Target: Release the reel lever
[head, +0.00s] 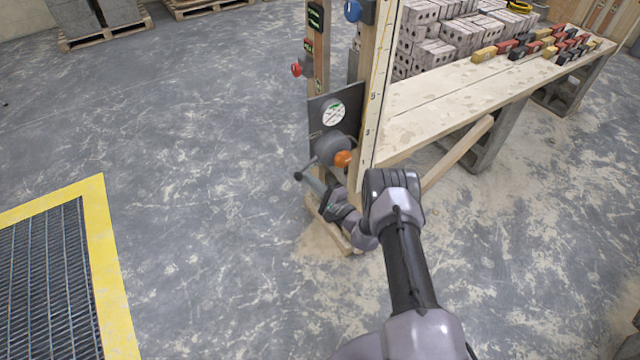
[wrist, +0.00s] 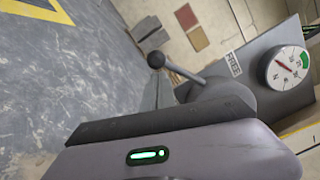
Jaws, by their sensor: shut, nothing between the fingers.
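The reel lever (head: 305,170) is a thin dark rod with a black ball knob, sticking out left of a grey round hub (head: 331,147) low on the wooden post. In the wrist view the lever (wrist: 182,70) points up and left from its hub, its knob clear of my gripper. A dark plate behind the hub carries a white dial (head: 334,113); the dial (wrist: 290,67) shows a green sector and a red needle in the wrist view. My gripper (head: 318,188) is shut and empty, just below the lever and hub. Whether it touches the hub I cannot tell.
An orange ball (head: 343,158) sits right of the hub, near my wrist. A scaled wooden post (head: 376,95) and a plank bench (head: 450,105) stand to the right. A red knob (head: 296,70) is higher up. Open floor lies left, with a yellow-edged grate (head: 112,270).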

